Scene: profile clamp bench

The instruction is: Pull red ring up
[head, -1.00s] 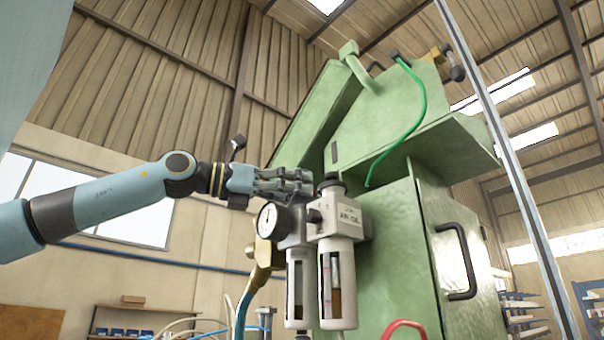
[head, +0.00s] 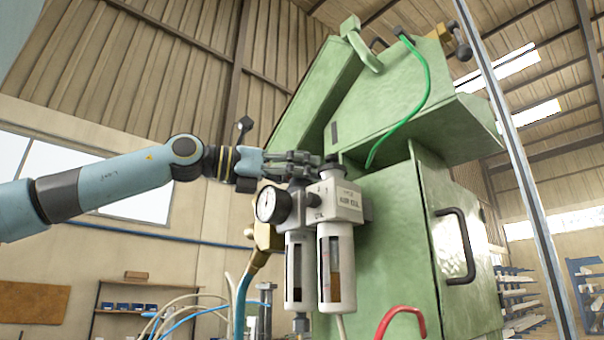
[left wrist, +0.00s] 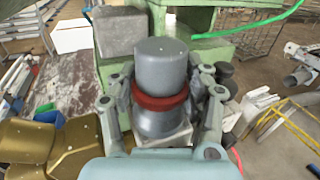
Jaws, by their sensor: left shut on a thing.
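The red ring (left wrist: 160,101) circles a grey knob (left wrist: 162,65) in the left wrist view, below the knob's rounded cap. My left gripper (left wrist: 162,90) has one finger on each side of the knob, about level with the ring, and is shut on it. In the head view my left gripper (head: 305,160) reaches in from the left over the top of the air unit (head: 338,200) with its round gauge (head: 273,205). My fingers hide the ring and most of the knob there. My right gripper is not in view.
The green machine cabinet (head: 385,230) stands close behind and right of the air unit. A green hose (head: 424,95) hangs above right. Open room lies left.

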